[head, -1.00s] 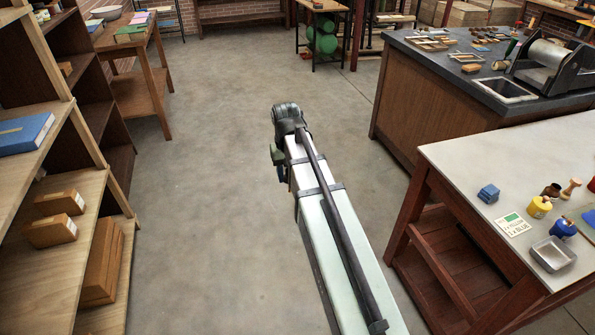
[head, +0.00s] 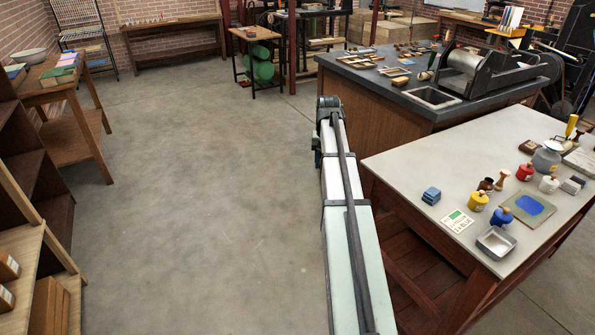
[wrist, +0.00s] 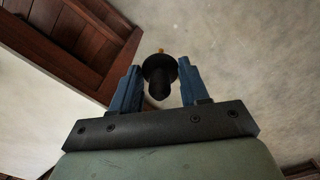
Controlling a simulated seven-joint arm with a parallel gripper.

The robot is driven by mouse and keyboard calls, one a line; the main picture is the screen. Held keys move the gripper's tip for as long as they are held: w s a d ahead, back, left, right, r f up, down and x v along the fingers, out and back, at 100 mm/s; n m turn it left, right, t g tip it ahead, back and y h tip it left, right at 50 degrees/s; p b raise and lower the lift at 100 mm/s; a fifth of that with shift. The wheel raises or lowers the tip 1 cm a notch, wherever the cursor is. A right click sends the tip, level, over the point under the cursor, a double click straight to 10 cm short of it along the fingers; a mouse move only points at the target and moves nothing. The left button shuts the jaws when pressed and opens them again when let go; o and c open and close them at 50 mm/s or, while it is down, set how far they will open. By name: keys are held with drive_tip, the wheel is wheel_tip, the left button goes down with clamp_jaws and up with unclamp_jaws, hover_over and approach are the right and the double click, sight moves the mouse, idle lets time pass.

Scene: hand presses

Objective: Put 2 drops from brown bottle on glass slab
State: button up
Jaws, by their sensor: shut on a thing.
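My gripper (wrist: 161,88) shows in the wrist view, its two blue fingers on either side of a dark round-bodied thing that looks like the brown bottle (wrist: 159,70). A small orange tip shows at its far end. It is held above bare floor. In the head view my arm reaches forward, with the fingers and held thing hidden. On the white-topped table at right lies a flat grey-green slab (head: 546,213) with a blue patch on it; it may be the glass slab. My gripper is well away from it.
The table (head: 415,164) also bears a blue block (head: 431,196), a printed card (head: 457,221), a yellow jar (head: 478,202), a blue jar (head: 502,217), a red jar (head: 525,172) and a metal tray (head: 496,242). Shelves stand at left. The floor between is clear.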

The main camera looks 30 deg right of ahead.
drive_tip(key=s+d+r+m, duration=0.15)
drive_tip(key=s+d, duration=0.45)
drive_tip(key=d, duration=0.6)
drive_tip(key=s+d+r+m, duration=0.1)
drive_tip(key=s+d+m, duration=0.3)
drive_tip(key=d, duration=0.8)
drive_tip(key=s+d+r+m, duration=0.1)
drive_tip(key=s+d, duration=0.6)
drive_tip(key=d, duration=0.5)
drive_tip(key=s+d+r+m, duration=0.1)
drive_tip(key=s+d+m, duration=0.1)
drive_tip(key=s+d, duration=1.05)
drive_tip(key=s+d+r+m, duration=0.1)
drive_tip(key=s+d+m, duration=0.2)
drive_tip(key=s+d, duration=0.95)
drive_tip(key=shift+s+a+f, duration=0.65)
drive_tip(key=shift+a+f, duration=0.1)
drive_tip(key=shift+f, duration=0.25)
drive_tip(key=shift+s+a+f, duration=0.7)
drive_tip(key=shift+f, duration=0.35)
drive_tip(key=shift+s+a+f, duration=0.65)
drive_tip(key=shift+a+f, duration=0.1)
drive_tip(key=shift+f, duration=0.25)
drive_tip(key=shift+f, duration=0.55)
wheel_tip(320, 180, up, 7)
